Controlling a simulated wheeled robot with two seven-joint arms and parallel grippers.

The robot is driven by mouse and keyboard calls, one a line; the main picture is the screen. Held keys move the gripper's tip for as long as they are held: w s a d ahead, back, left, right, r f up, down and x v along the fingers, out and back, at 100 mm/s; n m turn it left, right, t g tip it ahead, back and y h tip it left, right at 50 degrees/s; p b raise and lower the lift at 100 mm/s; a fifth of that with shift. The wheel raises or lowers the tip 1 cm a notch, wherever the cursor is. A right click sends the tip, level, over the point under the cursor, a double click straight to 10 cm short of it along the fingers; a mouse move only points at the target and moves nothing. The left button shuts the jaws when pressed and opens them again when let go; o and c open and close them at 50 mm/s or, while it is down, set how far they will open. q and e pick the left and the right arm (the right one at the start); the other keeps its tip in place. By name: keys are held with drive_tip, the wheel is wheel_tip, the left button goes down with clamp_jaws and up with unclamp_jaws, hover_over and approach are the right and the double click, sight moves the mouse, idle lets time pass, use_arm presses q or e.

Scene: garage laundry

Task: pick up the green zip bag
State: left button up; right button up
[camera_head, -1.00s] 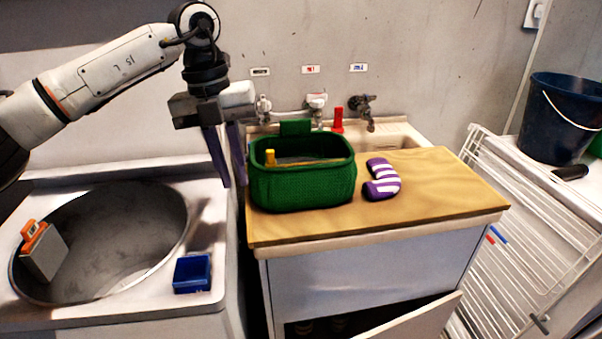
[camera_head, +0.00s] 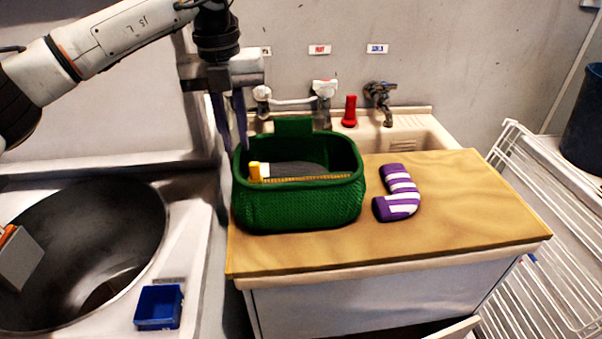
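The green zip bag (camera_head: 298,205) stands upright and open-topped on the left part of the wooden counter top (camera_head: 470,215). A yellow-ended item (camera_head: 256,172) and something dark show inside it; the rest of its contents are hidden. A green flap (camera_head: 293,126) rises at its back edge. My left gripper (camera_head: 232,140) points down at the bag's left back rim, with two dark fingers spread apart and nothing between them that I can see. I cannot tell whether a finger touches the bag.
A purple-and-white striped curved item (camera_head: 398,194) lies right of the bag. Behind are a sink (camera_head: 415,135), taps (camera_head: 380,97) and a red object (camera_head: 350,111). A round tub (camera_head: 85,250) and blue box (camera_head: 158,307) are left; a white rack (camera_head: 545,230) is right.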

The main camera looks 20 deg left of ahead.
use_arm(q)
drive_tip(key=shift+s+f, duration=0.15)
drive_tip(key=shift+f, duration=1.15)
drive_tip(key=f, duration=0.3)
drive_tip(key=shift+w+f+p, duration=0.25)
drive_tip(key=shift+p, duration=0.1)
drive_tip(key=shift+d+f, duration=0.1)
drive_tip(key=shift+f, duration=0.55)
drive_tip(key=shift+w, duration=0.1)
clamp_jaws()
use_arm(e)
drive_tip(key=shift+s+r, duration=0.15)
drive_tip(key=shift+s, duration=0.1)
use_arm(q)
drive_tip(key=shift+r, duration=0.15)
